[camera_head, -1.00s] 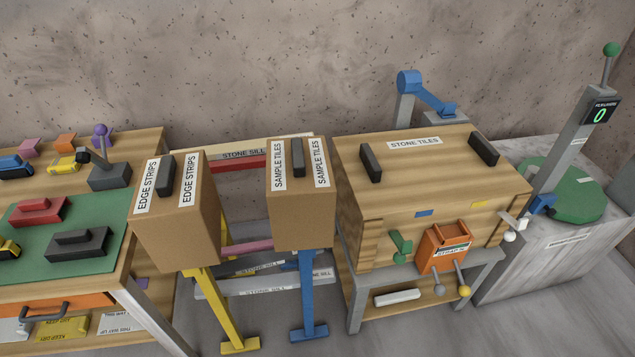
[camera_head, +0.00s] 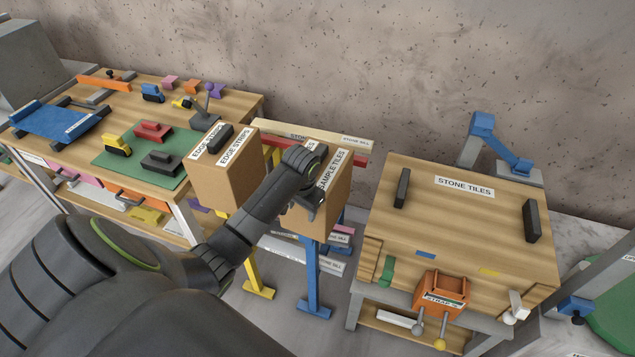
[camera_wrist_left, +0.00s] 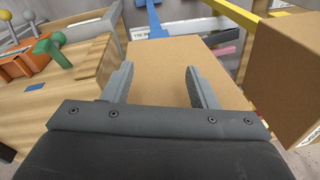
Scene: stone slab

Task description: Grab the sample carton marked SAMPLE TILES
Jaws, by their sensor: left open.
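The sample carton (camera_head: 335,205) is a brown cardboard box marked SAMPLE TILES, standing on a blue post in the head view. My left gripper (camera_head: 310,200) is at the carton, and my forearm and wrist cover much of its top and left side. In the left wrist view, the open fingers of my left gripper (camera_wrist_left: 158,82) are on either side of the view of a plain brown carton face (camera_wrist_left: 165,62). I cannot tell whether they touch it. My right gripper is not in view.
The EDGE STRIPS carton (camera_head: 225,180) stands close on the left, on a yellow post. A wooden STONE TILES crate (camera_head: 465,225) stands on the right with an orange strap device (camera_head: 440,287) at its front. A workbench (camera_head: 240,103) is at the left, stone sills (camera_head: 318,262) behind.

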